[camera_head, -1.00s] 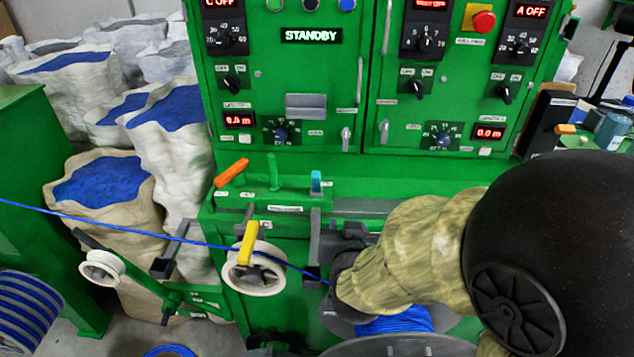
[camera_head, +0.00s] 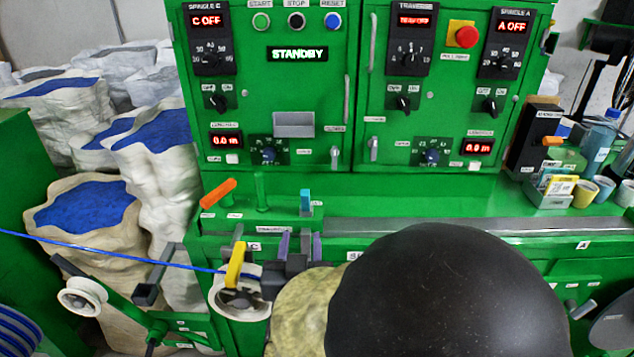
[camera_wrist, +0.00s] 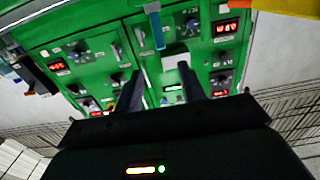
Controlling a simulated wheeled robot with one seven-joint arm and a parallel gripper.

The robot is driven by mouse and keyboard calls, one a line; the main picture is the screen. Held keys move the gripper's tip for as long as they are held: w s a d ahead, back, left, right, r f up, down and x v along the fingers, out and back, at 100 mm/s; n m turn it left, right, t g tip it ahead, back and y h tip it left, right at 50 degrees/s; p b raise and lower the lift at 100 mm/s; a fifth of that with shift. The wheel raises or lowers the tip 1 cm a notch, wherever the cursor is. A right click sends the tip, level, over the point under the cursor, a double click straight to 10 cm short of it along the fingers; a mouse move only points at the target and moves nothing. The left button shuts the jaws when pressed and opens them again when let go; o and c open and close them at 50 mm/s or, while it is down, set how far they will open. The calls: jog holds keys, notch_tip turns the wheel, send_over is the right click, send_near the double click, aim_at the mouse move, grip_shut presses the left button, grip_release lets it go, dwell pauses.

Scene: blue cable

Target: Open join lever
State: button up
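Several levers show on the green machine in the head view: an orange lever (camera_head: 217,193) tilted to the right, a green upright lever (camera_head: 262,190), a light-blue upright lever (camera_head: 305,202), and a yellow lever (camera_head: 235,264) beside the cable roller. The small labels are too blurred to tell which is the join lever. My gripper (camera_head: 300,245) has its two fingers apart and empty, just below the light-blue lever in the picture. In the wrist view, the fingers of my gripper (camera_wrist: 160,88) are spread, with the blue lever (camera_wrist: 155,26) beyond them near the top.
A blue cable (camera_head: 120,250) runs from the left to the white roller (camera_head: 240,300) near my gripper. My arm hides the machine's lower middle. The panel display (camera_head: 297,54) reads STANDBY. Small containers (camera_head: 585,192) stand on the right ledge.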

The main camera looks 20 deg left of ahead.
aim_at(305, 199)
jog(key=p+x, duration=0.1)
jog(key=x, duration=1.5)
jog(key=shift+w+d+p, duration=0.1)
jog(key=shift+w+p, duration=0.05)
jog(key=shift+p, duration=0.15)
grip_shut()
